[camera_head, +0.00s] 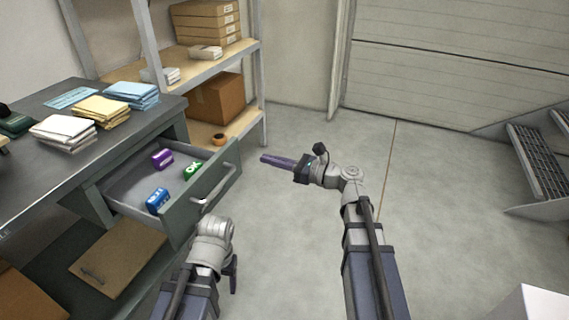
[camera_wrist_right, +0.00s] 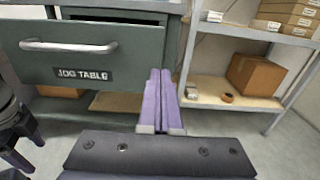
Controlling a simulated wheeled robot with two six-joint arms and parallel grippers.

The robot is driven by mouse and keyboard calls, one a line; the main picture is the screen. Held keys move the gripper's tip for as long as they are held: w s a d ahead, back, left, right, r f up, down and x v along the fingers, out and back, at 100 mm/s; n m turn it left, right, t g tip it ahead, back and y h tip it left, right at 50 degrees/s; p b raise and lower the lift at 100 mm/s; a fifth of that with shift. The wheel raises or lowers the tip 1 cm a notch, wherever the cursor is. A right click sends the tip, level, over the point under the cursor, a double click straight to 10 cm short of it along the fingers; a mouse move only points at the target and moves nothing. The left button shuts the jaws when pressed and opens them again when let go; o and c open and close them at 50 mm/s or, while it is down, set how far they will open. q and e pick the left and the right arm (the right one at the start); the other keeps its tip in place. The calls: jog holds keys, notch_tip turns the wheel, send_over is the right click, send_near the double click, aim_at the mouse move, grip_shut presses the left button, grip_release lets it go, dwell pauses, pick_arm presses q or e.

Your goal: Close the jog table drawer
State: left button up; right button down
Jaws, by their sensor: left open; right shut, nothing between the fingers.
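The jog table drawer (camera_head: 185,220) is pulled out of the grey table. Its grey front, labelled JOG TABLE, also shows in the right wrist view (camera_wrist_right: 100,60), with a metal bar handle (camera_wrist_right: 70,46). Inside lie a purple box (camera_head: 162,158), a green box (camera_head: 193,170) and a blue box (camera_head: 157,200). My right gripper (camera_head: 263,158) is shut and empty, its purple fingers pointing towards the drawer's far end; it also shows in the right wrist view (camera_wrist_right: 160,72), by the drawer front's right edge.
The table top (camera_head: 40,165) holds several paper stacks (camera_head: 102,111). A shelf rack (camera_head: 225,60) with cartons stands behind, with a tape roll (camera_head: 219,139) on a lower board. Floor to the right is clear up to metal steps (camera_head: 540,155). A white block (camera_head: 530,303) is at lower right.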

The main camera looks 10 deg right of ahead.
aim_at(239, 152)
jog(key=x, duration=0.7)
jog(key=x, duration=2.1)
jog(key=shift+w+a, duration=0.15)
jog(key=shift+w, duration=0.05)
